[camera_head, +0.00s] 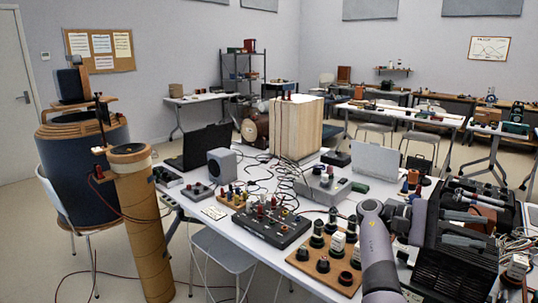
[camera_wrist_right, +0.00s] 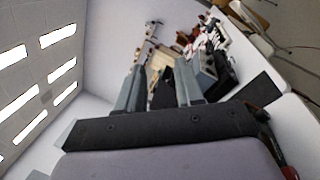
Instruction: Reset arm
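My right arm (camera_head: 378,255) rises from the bottom edge in the head view, bends, and reaches to the right over the near right part of the table. My right gripper (camera_head: 464,228) has its two grey fingers apart, pointing right. In the right wrist view the same gripper (camera_wrist_right: 160,85) shows its fingers spread with a gap and nothing gripped between them. The wrist view is tilted, with ceiling lights at left and the cluttered table beyond the fingers. My left gripper is in neither view.
The white table (camera_head: 245,210) is crowded. A wooden board with black knobs (camera_head: 325,262) lies beside my right arm. A black mixer panel (camera_head: 270,222), a grey speaker (camera_head: 222,165) and a tall pale wooden box (camera_head: 296,125) stand farther back. A cardboard tube (camera_head: 142,225) stands left of the table.

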